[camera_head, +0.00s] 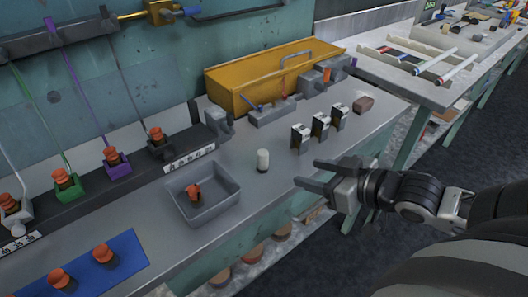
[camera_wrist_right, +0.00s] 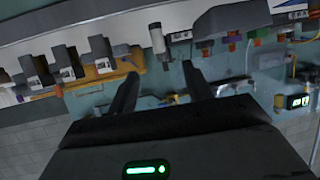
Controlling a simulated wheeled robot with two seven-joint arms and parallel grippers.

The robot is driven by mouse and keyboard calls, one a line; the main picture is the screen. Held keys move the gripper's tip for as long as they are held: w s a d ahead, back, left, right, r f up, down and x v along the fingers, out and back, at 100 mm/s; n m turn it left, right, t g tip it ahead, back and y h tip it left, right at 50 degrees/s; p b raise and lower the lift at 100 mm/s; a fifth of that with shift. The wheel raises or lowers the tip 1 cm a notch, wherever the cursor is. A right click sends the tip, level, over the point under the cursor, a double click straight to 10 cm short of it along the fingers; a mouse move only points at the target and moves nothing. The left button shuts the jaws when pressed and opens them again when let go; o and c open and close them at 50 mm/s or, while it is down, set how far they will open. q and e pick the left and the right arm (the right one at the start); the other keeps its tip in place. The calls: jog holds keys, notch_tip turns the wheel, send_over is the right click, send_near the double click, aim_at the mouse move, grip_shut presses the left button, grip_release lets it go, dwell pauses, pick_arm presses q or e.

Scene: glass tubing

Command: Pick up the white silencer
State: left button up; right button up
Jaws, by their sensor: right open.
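The white silencer (camera_head: 262,160) is a small upright white cylinder on the grey bench (camera_head: 240,240), just right of a grey tray. It also shows in the right wrist view (camera_wrist_right: 157,38), near the top middle. My right gripper (camera_head: 307,173) is open and empty. In the head view it is to the right of the silencer, at the bench's front edge, with its fingers pointing left towards the silencer. In the right wrist view the silencer appears beyond the gap between the two fingertips (camera_wrist_right: 161,70), apart from both. My left gripper is not in view.
The grey tray (camera_head: 228,210) holds an orange-red piece. Several black-and-white blocks (camera_head: 321,126) stand right of the silencer. A yellow box (camera_head: 235,93) is behind. Orange-capped parts (camera_head: 103,254) stand on a blue mat (camera_head: 130,257) at left. Bench around the silencer is clear.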

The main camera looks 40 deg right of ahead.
aim_at(267, 157)
jog(key=x, duration=0.3)
jog(key=b+x, duration=0.1)
jog(key=x, duration=0.6)
jog(key=shift+w+r, duration=0.3)
jog(key=shift+w, duration=0.1)
jog(key=x, duration=0.4)
jog(key=shift+w+d, duration=0.15)
jog(key=shift+w, duration=0.1)
jog(key=shift+w+f, duration=0.25)
jog(key=shift+w, duration=0.2)
jog(key=c, duration=1)
